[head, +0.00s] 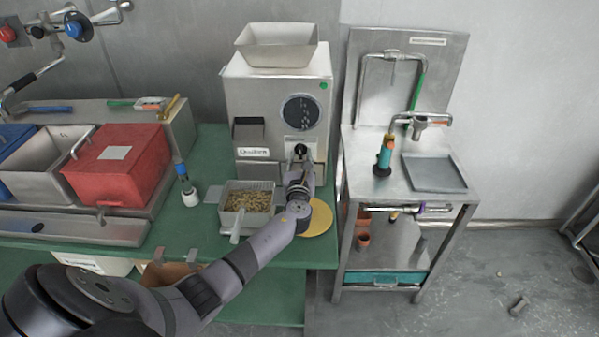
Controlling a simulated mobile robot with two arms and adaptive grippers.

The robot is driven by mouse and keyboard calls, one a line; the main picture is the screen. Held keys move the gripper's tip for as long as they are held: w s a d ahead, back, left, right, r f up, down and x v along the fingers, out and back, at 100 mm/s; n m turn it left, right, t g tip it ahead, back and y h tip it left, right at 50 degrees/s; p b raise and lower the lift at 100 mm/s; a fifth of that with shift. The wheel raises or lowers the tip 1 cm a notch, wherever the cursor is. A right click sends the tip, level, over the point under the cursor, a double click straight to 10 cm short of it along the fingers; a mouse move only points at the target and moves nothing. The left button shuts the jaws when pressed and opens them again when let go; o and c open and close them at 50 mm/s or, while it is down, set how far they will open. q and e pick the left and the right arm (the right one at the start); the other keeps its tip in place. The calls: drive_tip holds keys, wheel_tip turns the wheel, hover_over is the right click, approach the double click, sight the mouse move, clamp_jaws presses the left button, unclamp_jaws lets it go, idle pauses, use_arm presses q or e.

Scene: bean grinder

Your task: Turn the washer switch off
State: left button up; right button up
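My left arm reaches in from the lower left, and my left gripper (300,163) is at the front of the steel bean grinder (255,105). It is close to a small black knob-like part (300,150) below the round dark window. I cannot tell if they touch, or whether the fingers are open or shut. A steel washing stand (353,165) with pipes, a spout (420,124) and a square basin (433,172) stands to the right, apart from my gripper. No part is clearly recognisable as the washer switch. My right gripper is not in view.
A red bin (105,180) is at the left. A teal-handled tool (384,155) stands on the washing stand. Floor at the right is mostly clear.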

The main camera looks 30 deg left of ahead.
use_arm(q)
drive_tip(key=v, duration=1.1)
drive_tip(key=shift+f, duration=0.1)
